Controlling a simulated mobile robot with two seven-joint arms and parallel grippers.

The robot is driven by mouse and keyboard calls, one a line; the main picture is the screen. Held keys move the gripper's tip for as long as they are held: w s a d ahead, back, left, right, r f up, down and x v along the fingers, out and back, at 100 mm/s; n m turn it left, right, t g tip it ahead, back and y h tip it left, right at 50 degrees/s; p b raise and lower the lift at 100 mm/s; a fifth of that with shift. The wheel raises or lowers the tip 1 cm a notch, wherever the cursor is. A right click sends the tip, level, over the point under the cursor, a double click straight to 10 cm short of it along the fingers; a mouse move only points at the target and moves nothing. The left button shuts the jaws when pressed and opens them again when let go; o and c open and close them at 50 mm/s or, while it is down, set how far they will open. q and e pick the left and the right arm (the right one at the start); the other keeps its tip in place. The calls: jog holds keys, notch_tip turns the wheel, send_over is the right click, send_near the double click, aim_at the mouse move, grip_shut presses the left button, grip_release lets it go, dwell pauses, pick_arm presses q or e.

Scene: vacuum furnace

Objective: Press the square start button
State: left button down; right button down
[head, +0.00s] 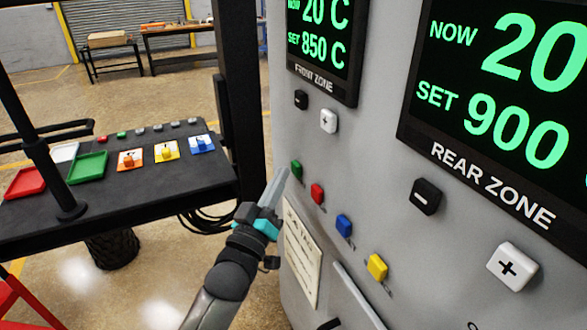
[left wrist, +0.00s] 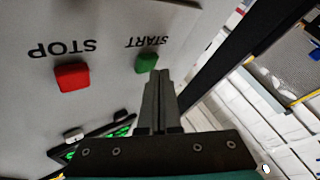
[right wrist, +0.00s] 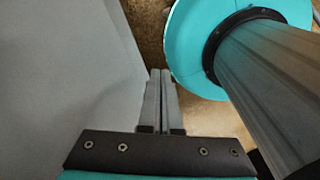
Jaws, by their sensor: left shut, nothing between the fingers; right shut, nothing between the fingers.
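The green square start button (head: 296,169) is on the grey panel, leftmost in a row of coloured buttons. In the left wrist view the same green button (left wrist: 146,63) sits beside an upside-down START label. My left gripper (head: 282,173) is shut and empty, its tips just left of the green button. In the left wrist view its fingertips (left wrist: 160,73) appear at the button's lower right edge; I cannot tell whether they touch it. My right gripper (right wrist: 160,73) is shut and empty, seen only in the right wrist view, beside a grey surface.
Black and white keys sit under the displays. A dark table (head: 110,205) with coloured trays stands at left. Open floor lies behind.

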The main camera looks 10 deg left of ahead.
pick_arm(q)
jog(key=shift+w+d, duration=0.3)
jog(key=shift+d, duration=0.15)
dwell(0.8)
dwell(0.3)
jog(key=shift+s+a+p, duration=0.4)
jog(key=shift+s+a, duration=0.1)
jog(key=shift+a, duration=0.25)
jog(key=s+a+p, duration=0.1)
jog(key=a, duration=0.1)
jog(key=s+a, duration=0.1)
jog(key=a, duration=0.1)
jog(key=shift+s+p, duration=0.4)
dwell(0.3)
